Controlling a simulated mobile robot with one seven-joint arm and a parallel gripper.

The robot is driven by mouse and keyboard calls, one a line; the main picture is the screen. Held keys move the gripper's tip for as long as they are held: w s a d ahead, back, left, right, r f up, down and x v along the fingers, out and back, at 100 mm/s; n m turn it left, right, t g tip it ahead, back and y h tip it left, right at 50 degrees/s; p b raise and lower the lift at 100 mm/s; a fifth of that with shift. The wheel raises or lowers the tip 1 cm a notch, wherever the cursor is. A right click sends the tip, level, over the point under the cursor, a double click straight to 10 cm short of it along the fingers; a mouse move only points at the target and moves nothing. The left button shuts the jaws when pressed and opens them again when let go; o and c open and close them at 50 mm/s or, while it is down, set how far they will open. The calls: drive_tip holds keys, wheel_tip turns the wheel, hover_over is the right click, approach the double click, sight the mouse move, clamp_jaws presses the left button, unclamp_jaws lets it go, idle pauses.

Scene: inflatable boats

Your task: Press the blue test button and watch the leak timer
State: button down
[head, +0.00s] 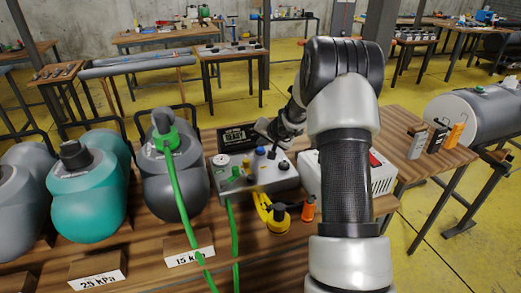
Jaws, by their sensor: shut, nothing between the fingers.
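A grey control box (258,183) stands on the wooden bench in the head view. A blue button (260,151) is on its top, towards the back, with green, white and dark knobs or fittings around it. A black display (236,138) stands behind the box and shows "READY"; its smaller line is too small to read. My gripper (272,151) is shut and empty, pointing down over the back right of the box, just right of the blue button. I cannot tell whether its tips touch the box. My wrist covers the area behind it.
A teal boat tube (89,190) and grey tubes, one (172,180) with a green hose (182,215), lie left. Signs reading "25 kPa" (97,273) and "15 kPa" (188,257) stand in front. A yellow pump-like tool (270,213) and a white box (383,179) are close by.

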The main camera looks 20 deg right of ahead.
sight(262, 150)
drive_tip(key=shift+f+b, duration=0.5)
drive_tip(key=shift+b, duration=0.25)
idle(0.8)
drive_tip(key=shift+r, duration=0.1)
drive_tip(key=shift+r+p, duration=0.6)
drive_tip(key=shift+r, duration=0.25)
drive_tip(key=shift+r+p, duration=1.7)
drive_tip(key=shift+r, duration=0.75)
drive_tip(key=shift+r, duration=0.1)
